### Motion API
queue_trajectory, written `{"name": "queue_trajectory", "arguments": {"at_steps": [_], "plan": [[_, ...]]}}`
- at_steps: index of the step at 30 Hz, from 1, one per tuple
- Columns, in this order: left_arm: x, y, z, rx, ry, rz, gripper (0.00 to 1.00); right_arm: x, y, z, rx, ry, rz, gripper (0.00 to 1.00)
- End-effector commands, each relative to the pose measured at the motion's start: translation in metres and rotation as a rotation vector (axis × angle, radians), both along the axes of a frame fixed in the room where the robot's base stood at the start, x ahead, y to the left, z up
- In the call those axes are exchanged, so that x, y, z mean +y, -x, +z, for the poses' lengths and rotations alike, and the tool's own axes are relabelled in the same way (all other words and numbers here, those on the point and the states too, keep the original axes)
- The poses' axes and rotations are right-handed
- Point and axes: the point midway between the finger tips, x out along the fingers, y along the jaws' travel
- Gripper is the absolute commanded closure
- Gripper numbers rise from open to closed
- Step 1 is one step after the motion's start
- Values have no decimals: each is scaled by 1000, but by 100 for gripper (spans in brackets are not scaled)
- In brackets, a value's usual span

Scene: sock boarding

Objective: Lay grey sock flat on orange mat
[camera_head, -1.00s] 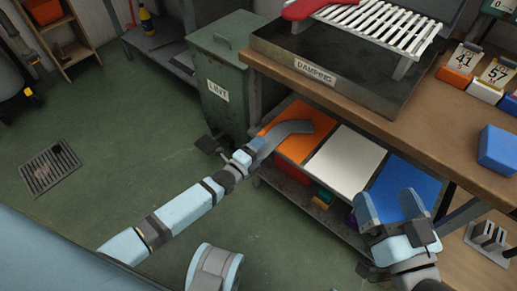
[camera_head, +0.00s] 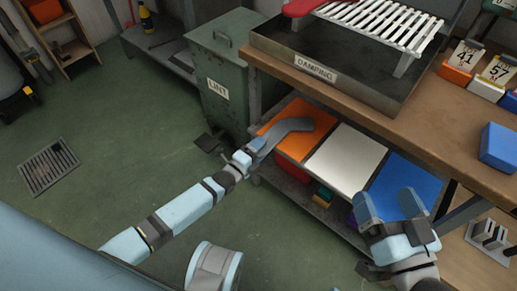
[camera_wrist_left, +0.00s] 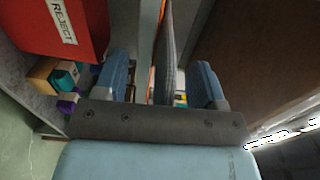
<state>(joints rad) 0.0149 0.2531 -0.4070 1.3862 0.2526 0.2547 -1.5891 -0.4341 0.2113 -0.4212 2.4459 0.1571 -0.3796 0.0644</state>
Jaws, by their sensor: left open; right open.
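The grey sock (camera_head: 291,125) lies on the orange mat (camera_head: 291,148), one end toward the right of the mat and the other running to its left edge at my left gripper (camera_head: 262,145). In the left wrist view the sock (camera_wrist_left: 167,50) shows edge-on between the two spread fingers of my left gripper (camera_wrist_left: 160,82); a thin strip of the orange mat (camera_wrist_left: 155,78) shows beside it. The left gripper is open around the sock's near end. My right gripper (camera_head: 388,207) is open and empty, in front of the blue mat (camera_head: 405,178).
A white mat (camera_head: 345,160) lies between the orange and blue mats. The wooden bench (camera_head: 340,95) with the damping tray (camera_head: 345,75) overhangs them. The green lint bin (camera_head: 225,80) stands left. A red reject bin (camera_wrist_left: 65,30) and small coloured blocks sit below the mats.

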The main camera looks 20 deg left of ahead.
Motion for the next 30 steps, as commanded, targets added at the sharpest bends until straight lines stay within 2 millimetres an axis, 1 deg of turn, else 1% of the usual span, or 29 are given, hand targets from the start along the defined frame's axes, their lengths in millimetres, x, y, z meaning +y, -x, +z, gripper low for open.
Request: {"name": "queue_trajectory", "arguments": {"at_steps": [9,24,30], "plan": [[8,23,2,2,-1,0,36,0,0,17,-1,0,0,9],[22,61,2,2,0,1,36,0,-1,38,-2,1,0,9],[26,73,2,2,-2,0,36,0,-1,43,-2,1,0,9]]}}
